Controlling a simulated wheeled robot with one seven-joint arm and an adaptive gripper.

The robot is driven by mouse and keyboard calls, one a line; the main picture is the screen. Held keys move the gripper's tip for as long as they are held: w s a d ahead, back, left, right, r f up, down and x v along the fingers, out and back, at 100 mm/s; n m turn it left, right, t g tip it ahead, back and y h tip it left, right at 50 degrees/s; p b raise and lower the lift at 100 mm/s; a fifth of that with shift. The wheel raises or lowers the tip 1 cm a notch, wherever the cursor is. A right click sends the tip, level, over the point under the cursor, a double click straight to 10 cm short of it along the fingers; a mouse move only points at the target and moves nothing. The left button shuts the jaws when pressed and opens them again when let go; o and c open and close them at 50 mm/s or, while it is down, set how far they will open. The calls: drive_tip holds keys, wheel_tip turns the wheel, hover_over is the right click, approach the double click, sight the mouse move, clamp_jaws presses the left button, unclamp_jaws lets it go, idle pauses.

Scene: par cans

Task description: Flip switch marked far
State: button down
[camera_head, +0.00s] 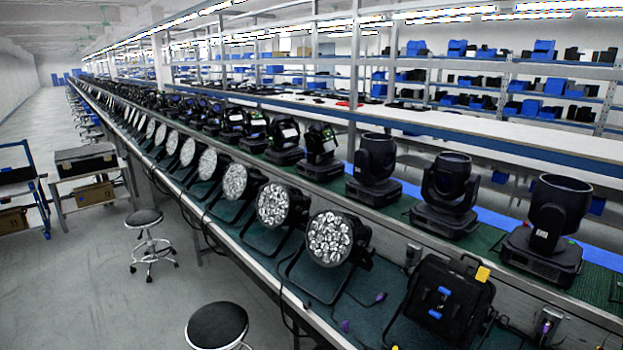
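I see no switch that I can make out as marked far, and no such label is legible. A small grey box (547,325) with a dark front is on the bench's side rail at the lower right. A similar small box (413,256) is on the rail farther back. Whether either one is a switch or a socket I cannot tell. My gripper is not in view.
A long green-topped bench (383,310) carries a row of round par cans (330,238) and moving-head lights (448,195). A black square fixture (446,302) lies near. Stools (217,326) stand in the aisle. Open floor (90,290) is at left.

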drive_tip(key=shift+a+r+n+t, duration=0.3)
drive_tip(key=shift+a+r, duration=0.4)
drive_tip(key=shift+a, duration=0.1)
